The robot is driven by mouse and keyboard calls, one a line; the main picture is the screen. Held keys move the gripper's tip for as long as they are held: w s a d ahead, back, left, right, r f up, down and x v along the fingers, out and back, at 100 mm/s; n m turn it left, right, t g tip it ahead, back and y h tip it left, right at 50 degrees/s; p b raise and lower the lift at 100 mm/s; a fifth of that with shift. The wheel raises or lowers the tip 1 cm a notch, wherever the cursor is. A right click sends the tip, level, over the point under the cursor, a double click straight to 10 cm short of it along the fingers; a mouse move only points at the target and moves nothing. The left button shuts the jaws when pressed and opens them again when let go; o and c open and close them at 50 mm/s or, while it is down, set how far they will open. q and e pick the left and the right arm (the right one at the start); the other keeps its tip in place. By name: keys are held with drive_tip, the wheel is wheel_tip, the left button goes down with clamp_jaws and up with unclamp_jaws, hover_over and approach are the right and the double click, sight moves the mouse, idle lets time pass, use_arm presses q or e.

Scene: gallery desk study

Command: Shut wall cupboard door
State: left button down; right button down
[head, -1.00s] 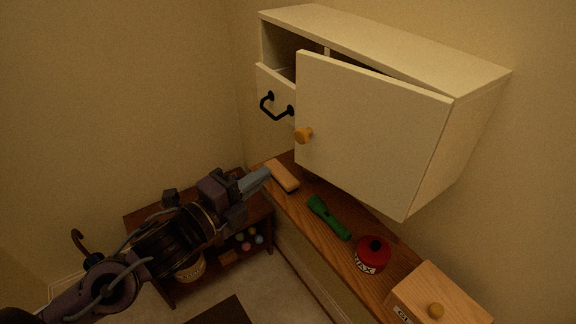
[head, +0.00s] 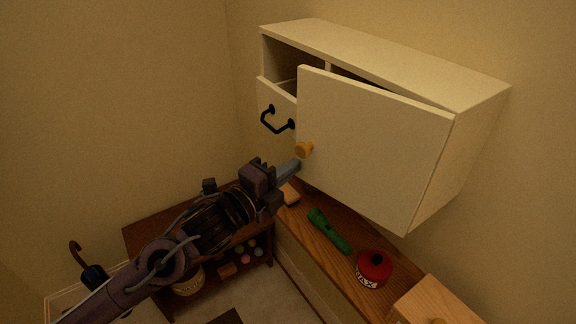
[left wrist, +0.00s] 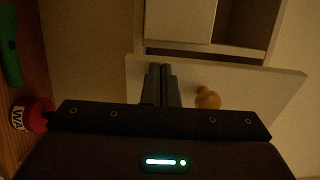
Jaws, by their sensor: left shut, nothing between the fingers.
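The cream wall cupboard (head: 480,130) hangs on the wall at the upper right. Its door (head: 370,145) stands partly open, with its free edge to the left and a gap at the top. A round wooden knob (head: 304,149) sits near that edge; the knob also shows in the left wrist view (left wrist: 207,97). My left gripper (head: 297,164) is shut and empty, its fingertips just below and beside the knob. In the left wrist view my fingers (left wrist: 161,70) lie over the door panel (left wrist: 240,80); I cannot tell whether they touch it. My right gripper is out of view.
A drawer with a black handle (head: 277,120) is left of the door, pulled out somewhat. Below, a wooden shelf (head: 305,232) holds a green torch (head: 329,231), a red wax tin (head: 374,268) and a wooden box (head: 440,300). A low dark shelf unit stands behind my arm.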

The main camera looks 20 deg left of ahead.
use_arm(q)
drive_tip(key=w+d+m+g+h, duration=0.2)
drive_tip(key=w+m+h, duration=0.1)
drive_tip(key=w, duration=0.3)
drive_tip(key=shift+g+h+b, duration=0.3)
drive_tip(key=shift+h, duration=0.3)
drive_tip(key=shift+r, duration=0.15)
drive_tip(key=shift+a, duration=0.1)
